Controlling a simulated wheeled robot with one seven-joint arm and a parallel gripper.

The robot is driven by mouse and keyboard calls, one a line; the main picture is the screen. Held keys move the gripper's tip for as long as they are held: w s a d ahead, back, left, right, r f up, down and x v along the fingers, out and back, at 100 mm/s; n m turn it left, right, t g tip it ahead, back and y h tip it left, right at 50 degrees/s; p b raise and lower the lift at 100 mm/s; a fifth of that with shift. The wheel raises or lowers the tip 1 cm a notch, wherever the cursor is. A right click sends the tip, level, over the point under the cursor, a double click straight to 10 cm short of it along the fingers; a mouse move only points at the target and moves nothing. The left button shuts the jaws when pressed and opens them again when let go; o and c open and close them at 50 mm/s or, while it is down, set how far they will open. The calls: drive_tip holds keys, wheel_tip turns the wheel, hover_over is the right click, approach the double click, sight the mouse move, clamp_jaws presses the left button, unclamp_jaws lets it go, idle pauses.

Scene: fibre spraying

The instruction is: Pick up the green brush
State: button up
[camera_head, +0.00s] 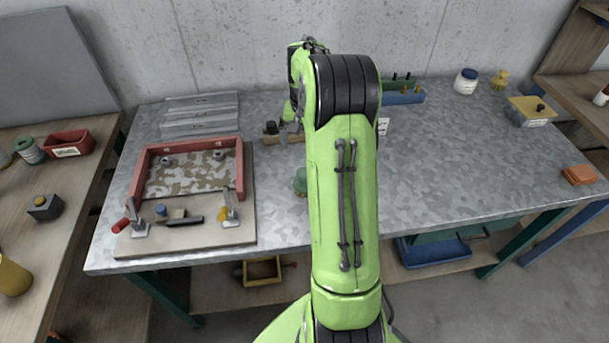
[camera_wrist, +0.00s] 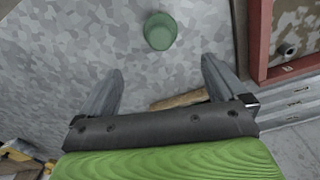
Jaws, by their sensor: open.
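My gripper (camera_wrist: 162,66) is open in the wrist view, its two grey fingers wide apart with nothing between them. A green round thing (camera_wrist: 159,31) stands on the grey mottled bench top beyond the fingertips, apart from them. It looks like a small cup or cylinder seen from above; I cannot tell whether it is the brush. What seems to be the same green thing (camera_head: 301,181) shows in the head view, partly hidden by my arm. I cannot make out a clear brush with bristles.
A red frame (camera_head: 240,165) on a board with clamps stands on the bench at left. A wooden block (camera_wrist: 180,99) lies near my fingers. A blue holder (camera_head: 405,98) is behind. The bench's right half is mostly clear.

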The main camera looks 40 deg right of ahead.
sight(304, 178)
wheel_tip(304, 178, down, 15)
drive_tip(key=shift+w+f+b, duration=0.1)
drive_tip(key=shift+f+b, duration=0.05)
drive_tip(key=shift+b, duration=0.5)
drive_tip(key=shift+a, duration=0.1)
drive_tip(key=c, duration=1.2)
drive_tip(key=shift+o, duration=0.2)
wheel_tip(304, 178, up, 10)
drive_tip(key=shift+r+p, duration=0.1)
drive_tip(key=shift+p, duration=0.3)
